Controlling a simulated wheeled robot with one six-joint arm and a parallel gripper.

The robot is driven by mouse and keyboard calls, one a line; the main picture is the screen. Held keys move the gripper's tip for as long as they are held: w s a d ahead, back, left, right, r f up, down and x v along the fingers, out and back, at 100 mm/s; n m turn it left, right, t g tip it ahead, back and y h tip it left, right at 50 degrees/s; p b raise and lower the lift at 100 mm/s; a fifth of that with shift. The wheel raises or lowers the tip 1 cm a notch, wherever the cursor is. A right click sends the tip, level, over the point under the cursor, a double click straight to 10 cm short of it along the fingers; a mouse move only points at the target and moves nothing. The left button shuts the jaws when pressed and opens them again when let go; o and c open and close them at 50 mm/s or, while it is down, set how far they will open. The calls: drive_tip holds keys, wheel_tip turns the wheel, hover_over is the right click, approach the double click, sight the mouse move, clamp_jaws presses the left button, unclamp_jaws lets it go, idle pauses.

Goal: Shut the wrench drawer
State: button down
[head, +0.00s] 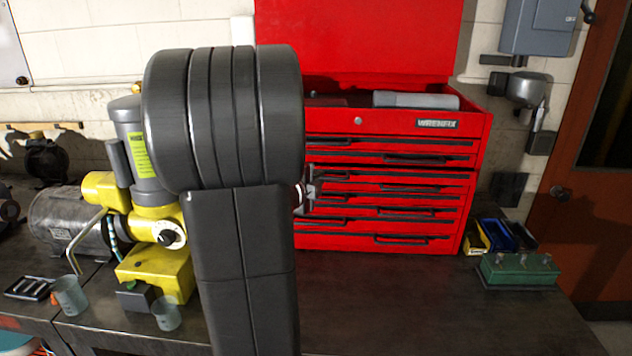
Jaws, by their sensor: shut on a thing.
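A red tool chest (478,165) with several drawers stands at the back of the bench. The drawers have long dark handles; I cannot tell which one is the wrench drawer. The drawer fronts I can see on the right look about flush. My gripper (311,193) shows only in part past the right edge of my dark arm, at the left part of the drawer fronts, around mid-height. It is shut on a drawer handle, but the grip itself is mostly hidden. My arm covers the left side of the chest.
The chest's red lid (360,40) stands open, with a grey item (415,100) in the top. A yellow and grey machine (155,220) and a motor (70,230) stand left. A green box (518,271) sits right. The bench front (420,310) is clear.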

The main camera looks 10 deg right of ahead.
drive_tip(key=w, duration=0.2)
drive_tip(key=shift+w+d+r, duration=0.1)
drive_tip(key=shift+w+d, duration=0.25)
drive_tip(key=shift+w, duration=0.05)
drive_tip(key=c, duration=1.8)
unclamp_jaws()
drive_tip(key=shift+o, duration=1.4)
drive_tip(key=shift+w, duration=0.15)
drive_tip(key=b+v, duration=0.1)
drive_tip(key=v, duration=1.2)
drive_tip(key=shift+s+a, duration=0.15)
drive_tip(key=shift+s, duration=0.25)
